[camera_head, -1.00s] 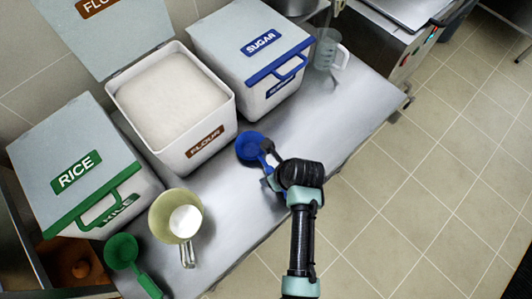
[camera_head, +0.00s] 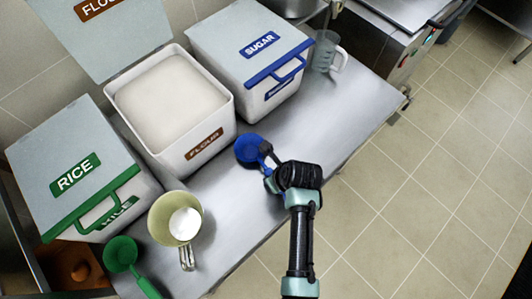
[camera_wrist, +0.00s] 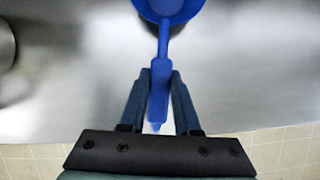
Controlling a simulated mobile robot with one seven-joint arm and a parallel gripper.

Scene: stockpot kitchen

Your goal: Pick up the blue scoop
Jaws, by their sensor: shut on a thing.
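The blue scoop (camera_head: 249,149) is over the steel counter, in front of the gap between the flour bin and the sugar bin. In the wrist view its bowl (camera_wrist: 170,8) is cut off by the top edge, and its handle runs down between my fingers. My gripper (camera_head: 268,171) is shut on the handle, and both fingers flank it in the wrist view (camera_wrist: 160,88). I cannot tell whether the scoop still touches the counter.
The open flour bin (camera_head: 208,158), closed rice bin (camera_head: 60,148) and closed sugar bin (camera_head: 235,37) stand behind. A measuring cup with white contents (camera_head: 165,207) and green scoop (camera_head: 121,252) are at left. A clear jug (camera_head: 325,52) stands beyond. The counter (camera_head: 330,115) is clear at right.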

